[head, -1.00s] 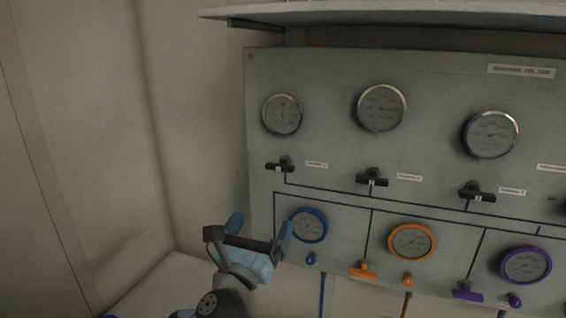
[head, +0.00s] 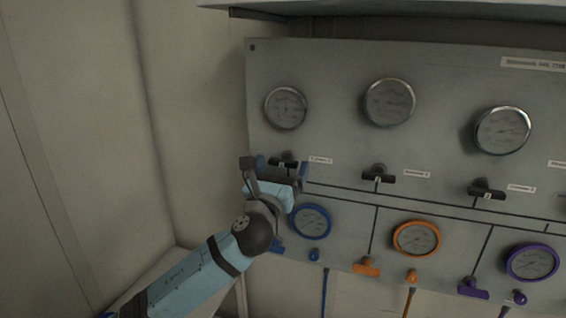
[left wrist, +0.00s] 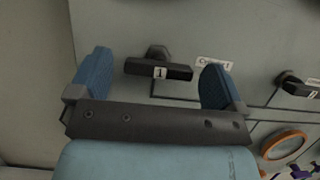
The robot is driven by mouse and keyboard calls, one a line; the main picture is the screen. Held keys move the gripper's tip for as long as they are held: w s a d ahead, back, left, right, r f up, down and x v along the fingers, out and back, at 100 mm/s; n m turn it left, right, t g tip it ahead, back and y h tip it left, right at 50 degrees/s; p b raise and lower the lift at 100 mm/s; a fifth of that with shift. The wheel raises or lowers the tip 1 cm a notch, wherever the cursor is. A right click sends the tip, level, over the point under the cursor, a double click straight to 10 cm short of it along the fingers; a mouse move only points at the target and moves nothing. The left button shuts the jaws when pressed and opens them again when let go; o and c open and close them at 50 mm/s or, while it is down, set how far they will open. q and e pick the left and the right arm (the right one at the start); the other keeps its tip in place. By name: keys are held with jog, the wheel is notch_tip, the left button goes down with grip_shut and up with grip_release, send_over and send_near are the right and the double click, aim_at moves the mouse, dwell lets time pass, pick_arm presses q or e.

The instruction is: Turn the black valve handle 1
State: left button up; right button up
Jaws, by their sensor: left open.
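Black valve handle 1 (head: 284,162) is on the upper left of the grey panel, below the leftmost silver gauge. In the left wrist view the handle (left wrist: 158,69) lies nearly level, tilted slightly down to the right, with a "1" label on its front. My left gripper (head: 281,168) is in front of and just below it, partly hiding it in the head view. In the left wrist view the blue fingers of the gripper (left wrist: 155,80) are open, one to each side of the handle. I see no clear contact. My right gripper is not in view.
Two more black handles (head: 379,174) (head: 487,189) are to the right on the panel (head: 330,70). Below are blue, orange (head: 417,239) and purple (head: 533,262) gauges with coloured handles. A shelf (head: 400,12) overhangs the panel. A pale wall (head: 200,110) stands close on the left.

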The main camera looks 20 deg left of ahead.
pick_arm(q)
jog(key=shift+x, duration=0.85)
jog(key=c, duration=0.9)
jog(key=shift+c, duration=0.2)
